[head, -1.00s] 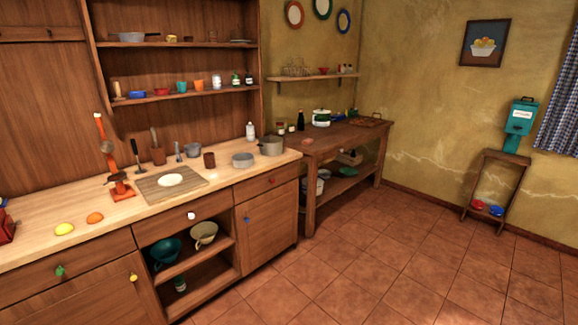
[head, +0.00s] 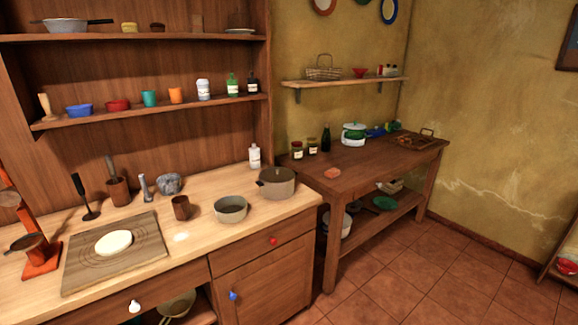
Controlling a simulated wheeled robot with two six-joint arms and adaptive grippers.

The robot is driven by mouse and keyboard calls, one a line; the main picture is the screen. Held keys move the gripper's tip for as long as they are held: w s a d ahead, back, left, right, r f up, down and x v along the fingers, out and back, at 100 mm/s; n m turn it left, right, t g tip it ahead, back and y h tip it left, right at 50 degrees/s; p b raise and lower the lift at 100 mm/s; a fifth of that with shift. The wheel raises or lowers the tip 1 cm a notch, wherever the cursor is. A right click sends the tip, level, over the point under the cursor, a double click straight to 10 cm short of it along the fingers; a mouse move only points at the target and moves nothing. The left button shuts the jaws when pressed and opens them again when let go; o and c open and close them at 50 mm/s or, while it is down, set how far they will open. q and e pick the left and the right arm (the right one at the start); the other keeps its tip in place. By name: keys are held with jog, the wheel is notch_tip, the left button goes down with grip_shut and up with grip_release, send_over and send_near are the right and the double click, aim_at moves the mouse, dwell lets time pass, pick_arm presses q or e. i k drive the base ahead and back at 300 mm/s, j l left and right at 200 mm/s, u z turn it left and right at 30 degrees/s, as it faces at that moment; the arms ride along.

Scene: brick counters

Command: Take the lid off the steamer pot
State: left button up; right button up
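Two lidded pots show in the head view. A small white and green pot (head: 354,138) with a lid stands at the back of the dark wooden table; its stacked look fits a steamer pot. A grey-brown pot (head: 276,185) with its lid on stands at the right end of the light counter. The frames do not settle which of them is the steamer pot. Neither of my grippers is in view.
The light wooden counter (head: 205,232) holds a grey open pot (head: 230,209), a brown cup (head: 182,208) and a board (head: 112,253) with dough. Jars and a dark bottle (head: 326,138) stand left of the white and green pot. Tiled floor (head: 385,270) is clear in front.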

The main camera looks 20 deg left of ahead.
aim_at(273, 175)
jog(key=i+l+u, duration=0.15)
jog(key=i+u, duration=0.25)
jog(key=i+l+u, duration=0.65)
jog(key=u, duration=0.15)
jog(key=i+l+u, duration=0.25)
jog(key=l+u, duration=0.15)
